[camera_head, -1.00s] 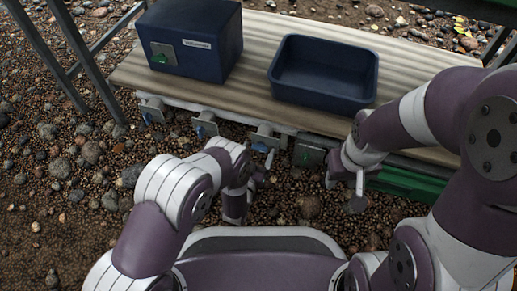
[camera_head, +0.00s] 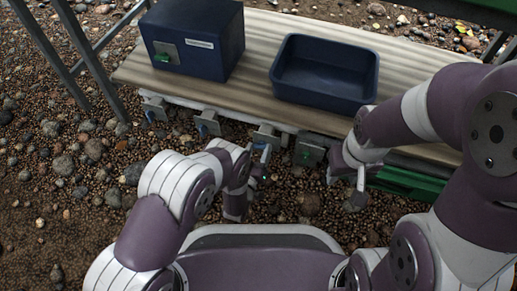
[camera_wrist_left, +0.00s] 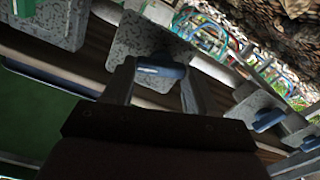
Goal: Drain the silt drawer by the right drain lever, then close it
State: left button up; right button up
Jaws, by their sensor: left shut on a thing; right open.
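A row of grey plates with small levers runs along the front edge of the bench. The third lever from the left, blue, is on a speckled grey plate (camera_head: 265,137). My left gripper (camera_head: 261,163) is shut on this blue lever (camera_wrist_left: 160,69); the left wrist view shows it between the fingers. A plate with a green lever (camera_head: 306,154) is just right of it. A green drawer-like part (camera_head: 405,183) sits under the bench at right, partly hidden by my right arm. My right gripper (camera_head: 346,190) is open and empty left of it, over the gravel.
Two more blue levers, the first (camera_head: 154,113) and second (camera_head: 207,126), hang further left. A navy box (camera_head: 215,55) with a green knob and a navy tray (camera_head: 325,101) stand on the corrugated bench top (camera_head: 255,92). Metal legs (camera_head: 65,55) rise at left. Gravel lies in front.

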pick_arm(q)
jog(key=n+p, duration=0.1)
jog(key=n, duration=0.2)
jog(key=shift+a+n, duration=0.1)
jog(key=shift+n, duration=0.3)
jog(key=n+p, duration=0.1)
jog(key=n, duration=0.2)
jog(key=shift+n, duration=0.3)
jog(key=n+p, duration=0.1)
jog(key=n, duration=0.2)
jog(key=shift+a+f+n, duration=0.1)
jog(key=shift+f+n, duration=0.05)
jog(key=shift+n, duration=0.15)
jog(key=shift+f+n, duration=0.1)
jog(key=shift+n, duration=1.5)
jog(key=o, duration=1.1)
jog(key=shift+c, duration=0.2)
jog(key=shift+f, duration=0.1)
